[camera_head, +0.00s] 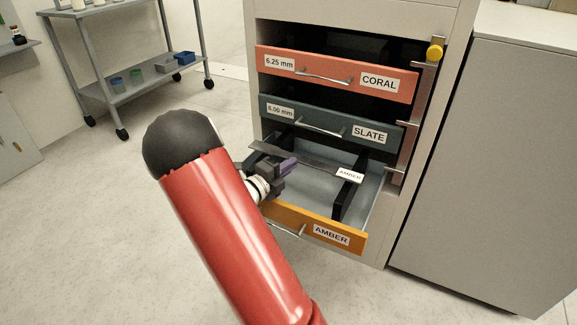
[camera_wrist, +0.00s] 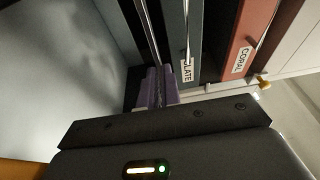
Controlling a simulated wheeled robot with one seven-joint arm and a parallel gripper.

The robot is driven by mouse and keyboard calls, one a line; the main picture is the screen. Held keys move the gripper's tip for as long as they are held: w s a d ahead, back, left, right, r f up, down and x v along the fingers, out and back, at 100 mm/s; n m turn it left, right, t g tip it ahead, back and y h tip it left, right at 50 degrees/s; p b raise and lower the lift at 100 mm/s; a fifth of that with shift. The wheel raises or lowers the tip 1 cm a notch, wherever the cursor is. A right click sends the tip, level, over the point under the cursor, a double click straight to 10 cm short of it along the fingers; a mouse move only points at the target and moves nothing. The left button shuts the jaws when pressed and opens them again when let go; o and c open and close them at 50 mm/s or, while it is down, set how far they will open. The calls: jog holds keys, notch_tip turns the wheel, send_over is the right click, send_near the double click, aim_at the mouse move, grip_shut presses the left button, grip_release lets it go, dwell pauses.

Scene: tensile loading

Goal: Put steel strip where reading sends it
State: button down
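My gripper (camera_head: 287,167) has purple fingers at the strip's near side. In the wrist view the purple fingers (camera_wrist: 156,87) are close together on the strip's thin edge. The coral drawer (camera_head: 340,75), marked 6.25 mm, and the slate drawer (camera_head: 335,122), marked 6.00 mm, are above.
A metal latch bar with a yellow knob (camera_head: 435,53) runs down the cabinet's right side. A grey cabinet (camera_head: 490,160) stands at the right. A wheeled cart (camera_head: 120,92) with small bins is at the back left. The floor at left is clear.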

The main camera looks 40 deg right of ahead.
jog(key=shift+f+b, duration=0.5)
jog(key=shift+b, duration=0.35)
